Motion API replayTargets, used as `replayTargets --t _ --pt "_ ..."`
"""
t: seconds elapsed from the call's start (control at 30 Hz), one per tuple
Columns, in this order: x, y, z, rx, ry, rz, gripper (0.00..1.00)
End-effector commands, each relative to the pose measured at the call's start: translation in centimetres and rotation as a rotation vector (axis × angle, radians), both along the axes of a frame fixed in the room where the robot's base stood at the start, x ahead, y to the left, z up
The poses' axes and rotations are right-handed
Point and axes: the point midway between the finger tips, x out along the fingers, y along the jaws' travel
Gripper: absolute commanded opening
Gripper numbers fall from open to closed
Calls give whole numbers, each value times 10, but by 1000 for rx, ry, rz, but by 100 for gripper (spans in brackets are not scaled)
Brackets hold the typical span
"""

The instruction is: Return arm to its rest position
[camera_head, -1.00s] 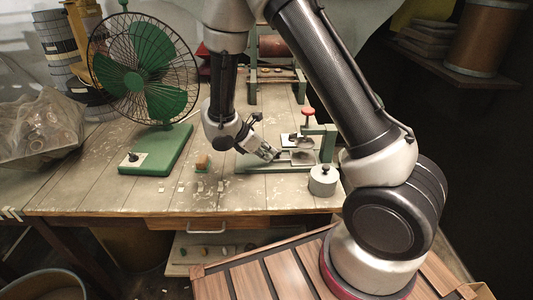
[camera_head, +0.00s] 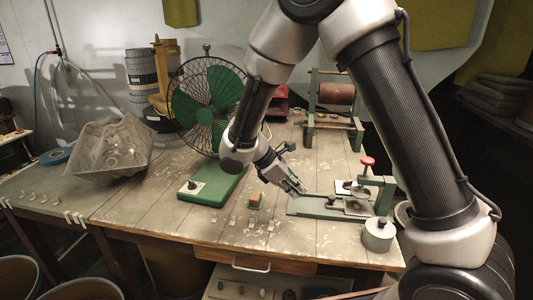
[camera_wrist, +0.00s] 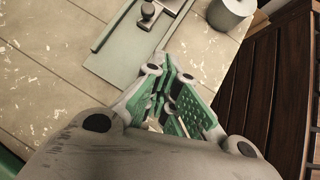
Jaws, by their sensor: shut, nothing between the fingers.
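My gripper (camera_head: 300,190) is shut and empty, at the end of my arm over the wooden workbench (camera_head: 140,208). In the head view its tip is near the left end of the green tape-winding device (camera_head: 318,206); whether it touches cannot be told. In the wrist view the green-padded fingers (camera_wrist: 174,98) point toward the device's flat green base (camera_wrist: 135,48). My arm is bent, with its elbow high at the top of the head view.
A green fan (camera_head: 209,101) stands left of my gripper. A metal weight (camera_head: 378,234) sits right of the device. A small orange-brown block (camera_head: 256,200) lies on the bench.

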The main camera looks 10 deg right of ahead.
Motion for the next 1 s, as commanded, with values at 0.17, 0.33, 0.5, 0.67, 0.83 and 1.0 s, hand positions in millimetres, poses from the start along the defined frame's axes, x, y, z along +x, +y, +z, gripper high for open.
replayTargets --t 0.17,0.33,0.5,0.67,0.83,1.0 --pt "-52 -26 23 105 -76 -312 0" --pt "-87 -57 64 242 -178 -602 0" --pt "-126 -93 108 416 -303 -907 0" --pt "-163 -122 144 593 -434 -1148 0" --pt "-195 -149 174 756 -588 -1298 0" --pt "-212 -172 200 841 -735 -1354 0"
